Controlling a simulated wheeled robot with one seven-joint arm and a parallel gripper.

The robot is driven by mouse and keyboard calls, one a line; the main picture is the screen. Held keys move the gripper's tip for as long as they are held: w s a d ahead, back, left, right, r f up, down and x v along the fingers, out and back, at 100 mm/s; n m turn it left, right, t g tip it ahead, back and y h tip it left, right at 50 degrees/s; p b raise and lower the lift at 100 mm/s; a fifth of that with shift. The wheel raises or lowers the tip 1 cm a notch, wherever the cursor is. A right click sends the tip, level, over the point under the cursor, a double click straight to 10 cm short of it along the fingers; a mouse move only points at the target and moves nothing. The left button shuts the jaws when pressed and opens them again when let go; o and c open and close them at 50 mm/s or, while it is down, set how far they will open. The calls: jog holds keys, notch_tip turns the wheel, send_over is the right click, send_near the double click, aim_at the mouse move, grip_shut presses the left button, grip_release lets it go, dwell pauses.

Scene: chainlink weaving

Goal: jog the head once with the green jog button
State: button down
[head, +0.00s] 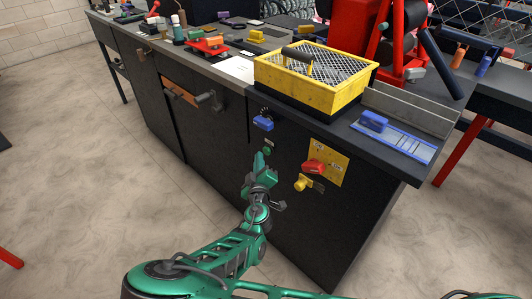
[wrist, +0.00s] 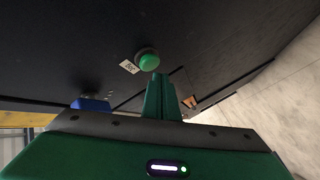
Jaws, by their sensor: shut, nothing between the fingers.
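The green jog button (head: 267,150) is a small round button on the dark front panel of the bench. In the wrist view the button (wrist: 149,62) shows as a bright green dome in a dark collar, with a white label (wrist: 129,67) beside it. My green gripper (head: 260,159) is shut and empty, pointing at the panel just below and left of the button in the head view. In the wrist view its closed fingertips (wrist: 158,77) appear just below and slightly right of the dome. I cannot tell whether they touch it.
A blue knob (head: 263,123) sits on the panel above the button. A yellow plate (head: 328,160) with a red switch (head: 313,168) and a yellow handle (head: 302,183) are to the right. A yellow mesh guard (head: 306,93) stands on the bench.

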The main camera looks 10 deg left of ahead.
jog(key=shift+s+a, duration=0.15)
jog(key=shift+s+a, duration=0.7)
jog(key=shift+s, duration=0.25)
jog(key=shift+s+a, duration=0.7)
jog(key=shift+s, duration=0.25)
